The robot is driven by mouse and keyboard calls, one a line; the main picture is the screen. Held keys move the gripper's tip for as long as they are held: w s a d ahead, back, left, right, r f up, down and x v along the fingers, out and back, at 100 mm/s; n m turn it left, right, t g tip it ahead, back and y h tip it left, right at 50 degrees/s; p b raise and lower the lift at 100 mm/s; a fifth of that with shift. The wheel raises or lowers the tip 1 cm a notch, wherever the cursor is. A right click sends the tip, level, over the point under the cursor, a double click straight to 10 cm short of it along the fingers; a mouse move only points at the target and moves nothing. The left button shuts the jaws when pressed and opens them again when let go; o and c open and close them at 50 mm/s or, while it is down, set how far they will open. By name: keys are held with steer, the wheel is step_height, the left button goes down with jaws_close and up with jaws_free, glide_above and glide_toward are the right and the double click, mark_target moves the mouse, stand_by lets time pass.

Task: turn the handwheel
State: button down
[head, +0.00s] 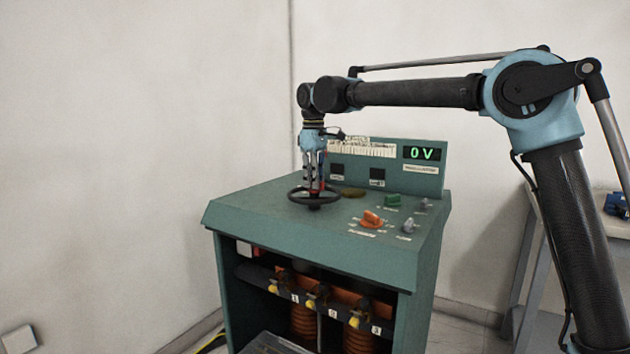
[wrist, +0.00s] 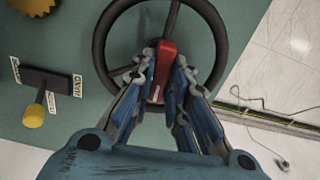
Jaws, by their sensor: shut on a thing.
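The black handwheel (head: 314,202) lies flat on the sloping green top of the console (head: 260,207). In the wrist view the handwheel (wrist: 101,45) shows as a black ring with spokes and a red piece (wrist: 166,58) near its middle. My gripper (head: 314,184) points down onto the wheel from above. In the wrist view my gripper (wrist: 158,100) has its fingers on both sides of the red piece and is shut on it. The fingers hide part of the wheel's hub and near rim.
A display (head: 422,154) on the console's back panel reads 0 V. An orange knob (head: 372,217) and other switches sit right of the wheel. Below are several yellow-tipped terminals (head: 314,305). A table (head: 525,265) stands at right; the left floor side is walled.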

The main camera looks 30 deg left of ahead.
steer(key=c, duration=1.7)
jaws_free()
steer(key=shift+w+d, duration=0.2)
steer(key=shift+w, duration=0.15)
steer(key=shift+o, duration=0.7)
steer(key=shift+s, duration=0.15)
steer(key=shift+a, duration=0.1)
step_height(320, 180, up, 12)
